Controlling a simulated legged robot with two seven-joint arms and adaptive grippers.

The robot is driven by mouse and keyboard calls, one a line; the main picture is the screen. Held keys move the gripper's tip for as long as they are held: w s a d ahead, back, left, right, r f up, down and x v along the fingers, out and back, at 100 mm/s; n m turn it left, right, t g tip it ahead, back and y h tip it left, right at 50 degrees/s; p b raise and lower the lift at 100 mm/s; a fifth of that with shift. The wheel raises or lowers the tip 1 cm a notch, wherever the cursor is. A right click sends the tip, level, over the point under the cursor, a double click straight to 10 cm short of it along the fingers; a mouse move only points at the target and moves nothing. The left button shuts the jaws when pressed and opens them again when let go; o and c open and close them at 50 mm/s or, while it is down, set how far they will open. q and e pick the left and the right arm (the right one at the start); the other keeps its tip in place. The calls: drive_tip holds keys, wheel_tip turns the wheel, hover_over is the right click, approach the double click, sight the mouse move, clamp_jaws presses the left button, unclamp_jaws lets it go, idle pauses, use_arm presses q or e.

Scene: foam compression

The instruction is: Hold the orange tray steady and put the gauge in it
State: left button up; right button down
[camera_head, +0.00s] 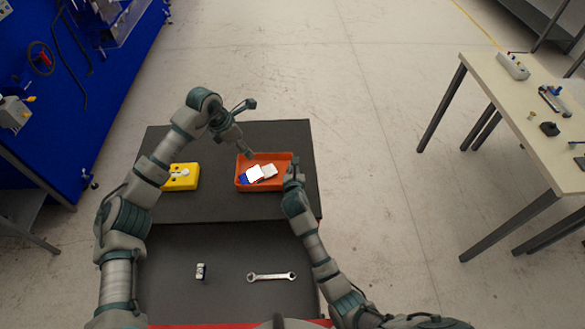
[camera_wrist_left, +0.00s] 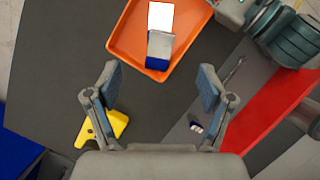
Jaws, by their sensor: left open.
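The orange tray (camera_head: 241,162) stands on the dark table, and it also shows at the top of the left wrist view (camera_wrist_left: 122,45). A blue and white device (camera_head: 255,174), which looks like the gauge, lies inside the tray; the left wrist view shows its white, grey and blue parts (camera_wrist_left: 160,47). My left gripper (camera_head: 249,131) is open and empty above the tray's far side, with fingers spread in the left wrist view (camera_wrist_left: 157,86). My right gripper (camera_head: 293,173) is at the tray's right wall; its fingers are too small to tell their grip.
A yellow block (camera_head: 183,178) with a pale top sits left of the tray. A wrench (camera_head: 271,277) and a small dark and white item (camera_head: 201,271) lie on the nearer, lower surface. A pale workbench (camera_head: 520,110) stands to the right across open floor.

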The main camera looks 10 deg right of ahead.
use_arm(q)
drive_tip(key=shift+v, duration=0.95)
use_arm(e)
drive_tip(key=c, duration=1.2)
unclamp_jaws()
drive_tip(key=shift+c, duration=0.2)
drive_tip(key=v, duration=1)
drive_tip(key=shift+s+a, duration=0.1)
drive_tip(key=shift+s, duration=0.2)
drive_tip(key=shift+s+r, duration=0.3)
drive_tip(key=shift+s, duration=0.3)
